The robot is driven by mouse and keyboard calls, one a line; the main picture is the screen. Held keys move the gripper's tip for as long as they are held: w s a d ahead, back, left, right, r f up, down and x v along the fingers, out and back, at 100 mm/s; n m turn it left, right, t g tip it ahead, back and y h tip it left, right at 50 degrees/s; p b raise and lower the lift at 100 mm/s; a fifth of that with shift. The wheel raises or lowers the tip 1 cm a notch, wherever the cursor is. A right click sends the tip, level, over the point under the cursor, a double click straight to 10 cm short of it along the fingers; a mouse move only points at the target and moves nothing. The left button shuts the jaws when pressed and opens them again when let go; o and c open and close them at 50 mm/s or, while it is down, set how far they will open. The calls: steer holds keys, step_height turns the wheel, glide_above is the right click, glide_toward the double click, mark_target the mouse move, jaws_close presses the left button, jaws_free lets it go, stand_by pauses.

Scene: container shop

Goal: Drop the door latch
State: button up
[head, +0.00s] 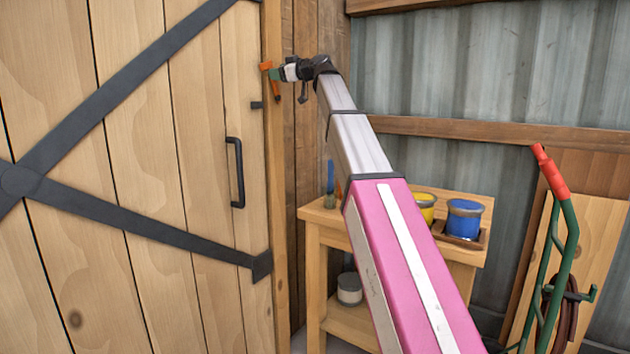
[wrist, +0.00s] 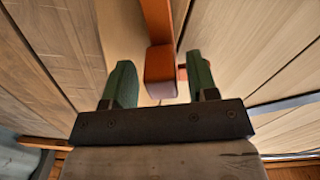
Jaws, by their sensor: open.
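The door latch (head: 277,91) is an orange bar at the door's right edge and post, high up in the head view. The wooden door (head: 150,120) has dark straps and a black handle (head: 238,172). A small dark bracket (head: 257,105) sits on the door edge below the latch. My gripper (head: 274,73) is at the latch, partly hiding it. In the wrist view my gripper (wrist: 165,78) is open, and the end of the orange latch bar (wrist: 160,68) shows between its two green fingers. I cannot tell whether either finger touches it.
A wooden bench (head: 313,213) stands right of the door post, below my arm, with a yellow pot (head: 424,207) and a blue pot (head: 465,219) on it. A green hand truck (head: 560,250) with red grips stands at the right, by a corrugated wall (head: 480,80).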

steer(key=v, duration=1.1)
steer(key=d+f+m+g+h, duration=0.1)
steer(key=f+m+h, duration=0.2)
steer(key=f, duration=1.5)
steer(key=w+d+f+m+g+h, duration=0.1)
steer(key=d+f+m+h, duration=0.1)
steer(key=f, duration=1.7)
steer(key=shift+f+m+g+h, duration=0.15)
steer(key=shift+m+g+h, duration=0.3)
steer(key=shift+m, duration=0.25)
steer(key=shift+w, duration=0.15)
steer(key=a+r+n+t+y, duration=0.1)
steer(key=a+r+n+y, duration=0.15)
steer(key=r, duration=1.65)
steer(key=a+r+n+t+y, duration=0.1)
steer(key=r+n+t+y, duration=0.2)
steer(key=r, duration=1.5)
steer(key=shift+n+g, duration=0.55)
steer(key=x, duration=1)
steer(key=shift+s+a+r, duration=0.3)
steer(key=shift+s+a, duration=0.05)
steer(key=shift+a, duration=0.1)
jaws_close()
